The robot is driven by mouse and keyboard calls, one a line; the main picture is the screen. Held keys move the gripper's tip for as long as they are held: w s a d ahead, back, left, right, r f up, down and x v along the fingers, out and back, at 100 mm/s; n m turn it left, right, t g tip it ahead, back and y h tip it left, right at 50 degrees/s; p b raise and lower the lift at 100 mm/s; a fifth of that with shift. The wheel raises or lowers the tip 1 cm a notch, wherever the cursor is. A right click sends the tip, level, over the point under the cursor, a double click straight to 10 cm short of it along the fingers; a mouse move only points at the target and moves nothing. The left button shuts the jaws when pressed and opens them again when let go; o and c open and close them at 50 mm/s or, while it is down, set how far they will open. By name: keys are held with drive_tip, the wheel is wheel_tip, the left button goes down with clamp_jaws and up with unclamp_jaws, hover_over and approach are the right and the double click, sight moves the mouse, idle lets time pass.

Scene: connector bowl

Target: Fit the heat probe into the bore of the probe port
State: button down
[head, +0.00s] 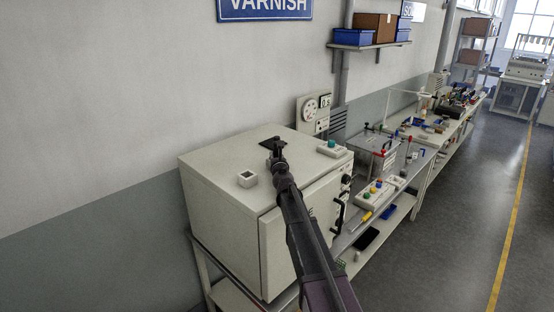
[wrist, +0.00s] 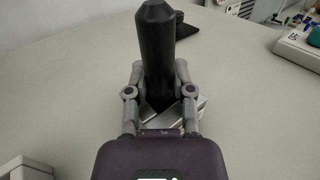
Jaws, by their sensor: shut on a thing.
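My gripper (wrist: 160,92) is shut on the black heat probe (wrist: 156,45), a thick dark cylinder with a narrower tapered end, which points away from the palm in the wrist view. In the head view my gripper (head: 279,163) is over the top of the pale cabinet, and the dark probe is hard to tell from the fingers. A small pale square block with a dark opening in its top, apparently the probe port (head: 247,179), stands on the cabinet to the left of my gripper. A pale block corner (wrist: 30,169) shows at the lower left of the wrist view.
A flat black piece (head: 268,142) lies on the cabinet top (head: 215,160) behind my gripper. A pale box with a green button (head: 331,149) sits at the right edge. The cabinet's left side is clear. A cluttered bench extends to the right.

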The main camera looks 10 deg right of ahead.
drive_tip(key=shift+f, duration=0.2)
drive_tip(key=shift+c, duration=2.4)
unclamp_jaws()
drive_tip(key=shift+r, duration=0.25)
drive_tip(key=s, duration=1.2)
drive_tip(key=shift+a, duration=0.2)
drive_tip(key=shift+f, duration=0.1)
